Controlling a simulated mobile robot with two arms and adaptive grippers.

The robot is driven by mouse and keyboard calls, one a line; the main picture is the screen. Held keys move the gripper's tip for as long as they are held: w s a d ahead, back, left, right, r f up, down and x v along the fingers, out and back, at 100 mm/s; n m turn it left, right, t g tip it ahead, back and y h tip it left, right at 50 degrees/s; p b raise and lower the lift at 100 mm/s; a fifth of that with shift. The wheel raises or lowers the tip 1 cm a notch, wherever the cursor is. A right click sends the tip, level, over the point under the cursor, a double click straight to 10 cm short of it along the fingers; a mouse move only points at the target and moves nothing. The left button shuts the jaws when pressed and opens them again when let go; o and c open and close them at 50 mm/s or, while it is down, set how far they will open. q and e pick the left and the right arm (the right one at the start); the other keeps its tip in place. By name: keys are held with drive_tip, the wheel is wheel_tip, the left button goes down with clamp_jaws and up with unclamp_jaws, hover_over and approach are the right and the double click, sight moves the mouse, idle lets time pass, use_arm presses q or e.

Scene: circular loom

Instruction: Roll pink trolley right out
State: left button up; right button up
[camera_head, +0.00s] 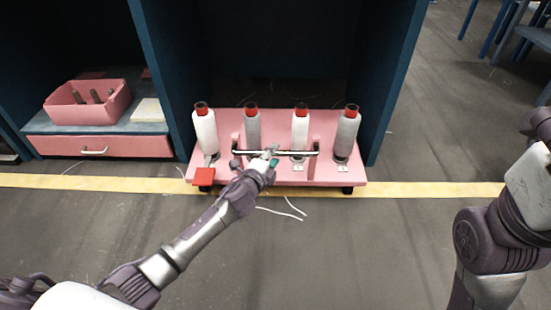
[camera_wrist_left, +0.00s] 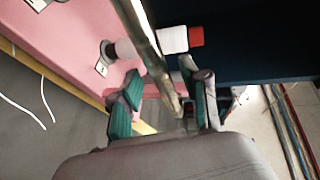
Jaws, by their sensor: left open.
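The pink trolley (camera_head: 318,177) stands in a dark blue bay, its front edge near the yellow floor line. Several red-topped bobbins (camera_head: 300,130), white and grey, stand upright on it. A metal handle bar (camera_head: 300,153) runs across its front between pink uprights. My left gripper (camera_head: 268,160) is at the bar, left of its middle. In the left wrist view the green-padded fingers (camera_wrist_left: 165,98) are open, with the bar (camera_wrist_left: 150,50) between them. Whether they touch it I cannot tell. My right arm shows at the right edge of the head view; its gripper is out of sight.
Blue bay walls (camera_head: 397,80) stand close on both sides of the trolley. A pink drawer (camera_head: 120,146) and a pink box (camera_head: 90,104) are in the left bay. The yellow line (camera_head: 440,189) crosses the grey floor. White threads (camera_head: 285,212) lie in front; the floor there is otherwise mostly clear.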

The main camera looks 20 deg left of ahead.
use_arm(q)
drive_tip(key=shift+x, duration=0.9)
clamp_jaws()
